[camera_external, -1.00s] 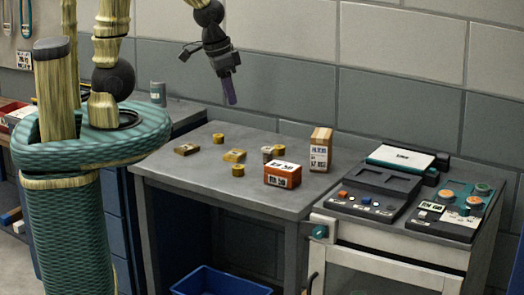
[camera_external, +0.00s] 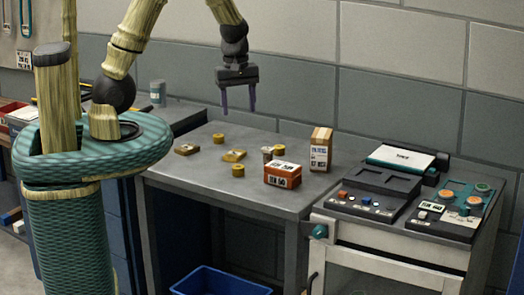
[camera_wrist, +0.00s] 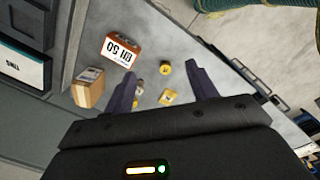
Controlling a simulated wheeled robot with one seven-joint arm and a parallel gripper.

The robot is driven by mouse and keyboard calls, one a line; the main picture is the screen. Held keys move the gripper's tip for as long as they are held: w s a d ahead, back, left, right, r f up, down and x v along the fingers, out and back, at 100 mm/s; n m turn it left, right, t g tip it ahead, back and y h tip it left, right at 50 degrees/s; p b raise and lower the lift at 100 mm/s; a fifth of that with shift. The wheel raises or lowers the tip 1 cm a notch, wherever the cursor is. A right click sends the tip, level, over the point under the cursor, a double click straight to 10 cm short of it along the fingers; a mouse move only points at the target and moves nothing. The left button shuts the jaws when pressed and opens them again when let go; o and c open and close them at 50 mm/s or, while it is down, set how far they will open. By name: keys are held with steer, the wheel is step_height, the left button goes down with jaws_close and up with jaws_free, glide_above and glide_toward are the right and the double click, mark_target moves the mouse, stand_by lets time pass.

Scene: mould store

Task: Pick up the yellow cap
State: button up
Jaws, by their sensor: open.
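Several small yellow pieces lie on the grey table. A round yellow cap (camera_external: 238,170) sits nearest the table's front, and another round one (camera_external: 218,138) is farther back left. I cannot tell which one the task names. In the wrist view a round yellow cap (camera_wrist: 165,67) shows between the fingers, with a flat yellow block (camera_wrist: 168,97) beside it. My gripper (camera_external: 238,108) is open and empty, pointing down, well above the table; its fingers also show in the wrist view (camera_wrist: 162,76).
An orange-and-white box (camera_external: 283,174) and a tall tan box (camera_external: 320,150) stand right of the yellow pieces. Flat yellow blocks (camera_external: 186,149) (camera_external: 234,155) lie near the caps. A dark panel with buttons (camera_external: 366,192) is at right. The table's front left is clear.

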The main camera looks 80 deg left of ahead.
steer(key=a+f+n+b, duration=0.1)
steer(key=a+f+n, duration=0.3)
steer(key=a+n, duration=0.6)
steer(key=shift+w+f+n+g, duration=0.3)
steer(key=shift+w+n, duration=0.15)
steer(key=shift+n, duration=0.35)
glide_above(238, 166)
steer(key=f, duration=1.2)
steer(key=shift+s+d+b, duration=0.3)
steer(key=shift+b, duration=0.1)
steer(key=shift+f, duration=0.1)
steer(key=shift+w+a+f+p, duration=0.15)
steer(key=shift+f+p, duration=0.1)
steer(key=shift+f, duration=1.05)
steer(key=shift+w+a+f+p, duration=0.15)
steer(key=shift+f+p, duration=0.1)
steer(key=shift+f, duration=1.05)
steer(key=shift+d, duration=0.15)
